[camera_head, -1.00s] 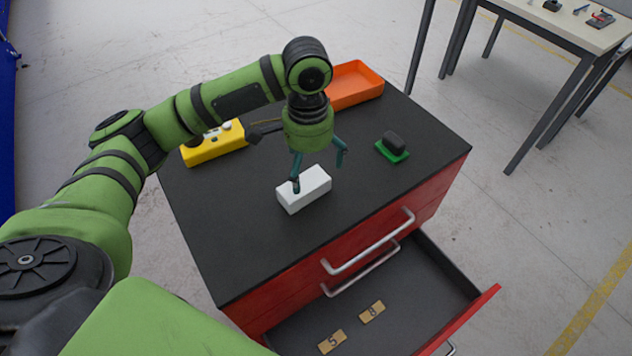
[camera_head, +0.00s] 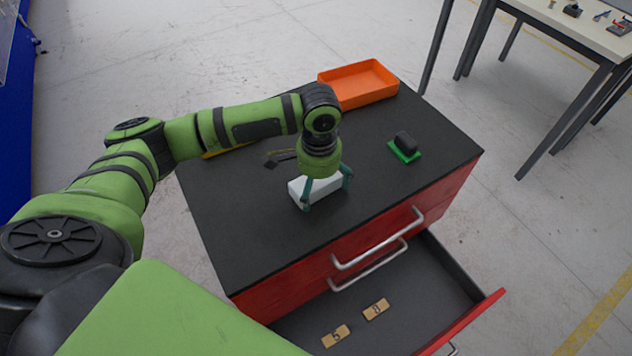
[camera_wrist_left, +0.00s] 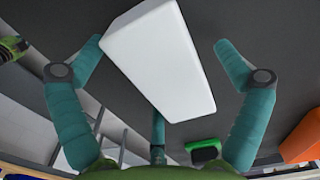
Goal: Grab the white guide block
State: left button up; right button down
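The white guide block (camera_head: 324,189) lies on the dark top of the red drawer cabinet. In the left wrist view the block (camera_wrist_left: 162,62) fills the upper middle. My left gripper (camera_head: 327,194) is low over the block with its teal fingers spread on either side of it. Part of the block is hidden by the gripper in the head view. My right gripper is not in view.
On the cabinet top (camera_head: 245,235) are an orange tray (camera_head: 358,84) at the back and a green base with a black piece (camera_head: 405,143) to the right. A yellow object (camera_head: 226,150) is mostly behind my arm. The open drawer (camera_head: 418,292) holds two numbered wooden tiles.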

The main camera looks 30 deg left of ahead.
pick_arm(q)
jog(key=shift+s, duration=0.1)
jog(key=c, duration=1.1)
jog(key=shift+r, duration=0.2)
